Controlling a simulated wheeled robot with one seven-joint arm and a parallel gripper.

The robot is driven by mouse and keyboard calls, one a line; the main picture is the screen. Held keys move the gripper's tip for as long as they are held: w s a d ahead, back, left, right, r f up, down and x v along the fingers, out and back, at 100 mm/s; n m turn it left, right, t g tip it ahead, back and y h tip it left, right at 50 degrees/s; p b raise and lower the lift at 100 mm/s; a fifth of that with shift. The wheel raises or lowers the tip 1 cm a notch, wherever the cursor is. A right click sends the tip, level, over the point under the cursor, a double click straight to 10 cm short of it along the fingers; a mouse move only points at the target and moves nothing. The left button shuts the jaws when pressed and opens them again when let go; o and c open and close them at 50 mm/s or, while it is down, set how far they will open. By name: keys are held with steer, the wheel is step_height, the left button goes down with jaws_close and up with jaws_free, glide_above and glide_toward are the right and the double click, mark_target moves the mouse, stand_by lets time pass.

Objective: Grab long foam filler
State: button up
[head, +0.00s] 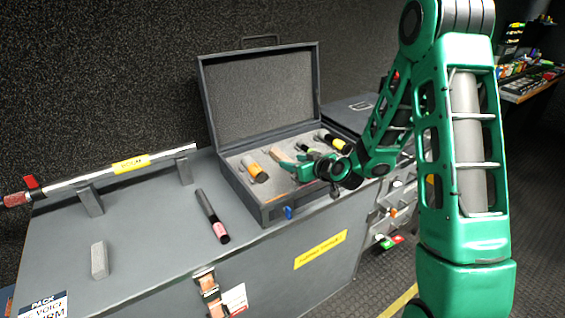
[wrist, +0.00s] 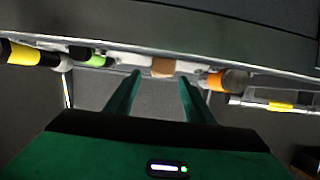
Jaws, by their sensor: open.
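My gripper (head: 288,165) is low over the foam insert of the open case. In the wrist view its two fingers (wrist: 160,76) are apart with nothing gripped. A tan block (head: 281,155) lies in the insert close to the fingertips. In the wrist view it shows as a brown piece (wrist: 163,67) just beyond and between the fingertips. A separate grey oblong block (head: 99,260), foam-like, stands on the counter at the left, apart from my gripper. I cannot tell for sure which of the two is the long foam filler.
The open case (head: 228,179) holds cylinders with orange (head: 255,169), green (head: 316,155) and yellow (head: 333,141) bands. A black cylinder with a pink band (head: 212,216) lies on the counter. A rod (head: 112,172) rests on stands behind.

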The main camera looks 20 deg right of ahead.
mark_target(287, 159)
steer(key=shift+x, duration=2.6)
steer(key=shift+s, duration=0.1)
steer(key=c, duration=1.1)
